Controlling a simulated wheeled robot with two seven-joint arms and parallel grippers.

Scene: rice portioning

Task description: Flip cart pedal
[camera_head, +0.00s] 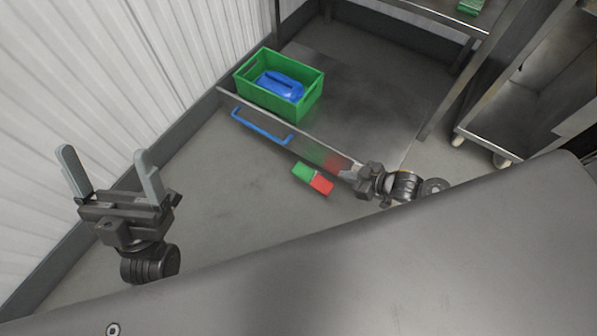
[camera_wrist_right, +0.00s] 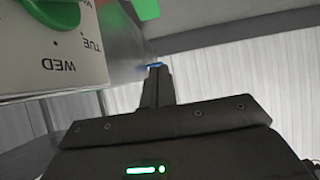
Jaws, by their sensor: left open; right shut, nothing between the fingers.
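The pedal (camera_head: 313,179) is a small block, half green and half red, low beside a long shiny metal edge that mirrors its colours in the head view. My right gripper (camera_head: 347,174) is just right of the pedal, near the right end of that edge. I cannot tell whether it touches the pedal. My left gripper (camera_head: 110,172) is open and empty at the left, far from the pedal.
A blue handle (camera_head: 262,127) runs along the metal edge (camera_head: 270,122). A green crate (camera_head: 262,98) with a blue item (camera_head: 278,86) stands behind it. A steel rack with casters (camera_head: 502,158) is at right. A day-marked panel (camera_wrist_right: 52,50) is close in the wrist view.

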